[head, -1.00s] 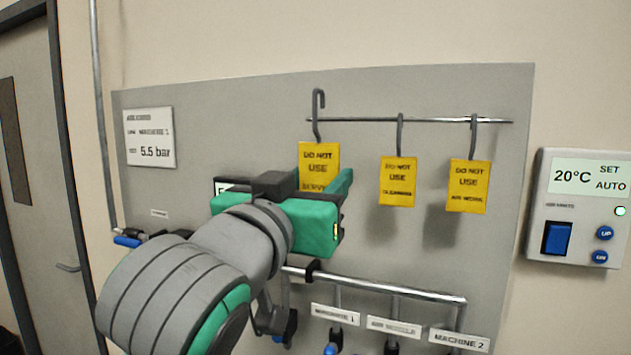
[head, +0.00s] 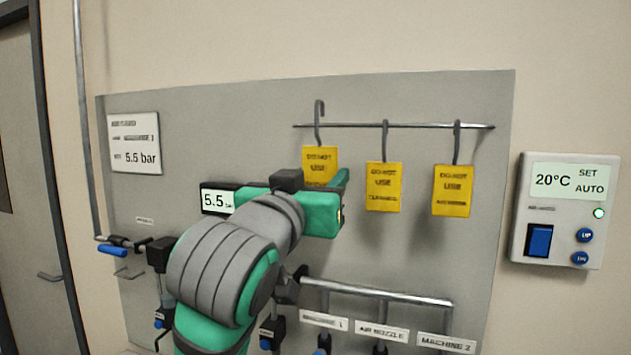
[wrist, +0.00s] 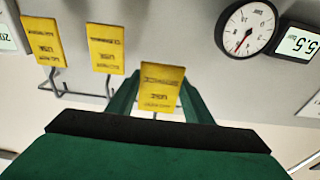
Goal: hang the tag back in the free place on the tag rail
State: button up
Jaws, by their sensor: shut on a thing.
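My gripper (head: 326,186) is shut on a yellow "DO NOT USE" tag (head: 320,160), seen also between the green fingers in the wrist view (wrist: 161,84). The tag hangs upright below its grey hook, its lower part partly hidden by the gripper. The hook's bend (head: 319,105) stands a little above the tag rail (head: 345,126), near the rail's left end. I cannot tell whether the hook is in front of the rail or over it. Two other yellow tags, the middle one (head: 383,187) and the right one (head: 453,190), hang from the rail by their hooks.
Below is a lower pipe (head: 390,292) with labelled outlets. A 5.5 display (head: 217,201) is left of my gripper, and a round gauge (wrist: 247,28) shows in the wrist view. A thermostat box (head: 562,210) is on the wall at right. The panel above the rail is clear.

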aim_at(330, 173)
jog(key=w+d+f, duration=0.1)
jog(key=w+f, duration=0.1)
jog(key=w, duration=0.3)
jog(key=shift+w+d, duration=0.25)
jog(key=shift+d, duration=0.15)
dwell(0.4)
jog(key=shift+f, duration=0.15)
jog(key=o, duration=0.9)
jog(key=shift+s, duration=0.15)
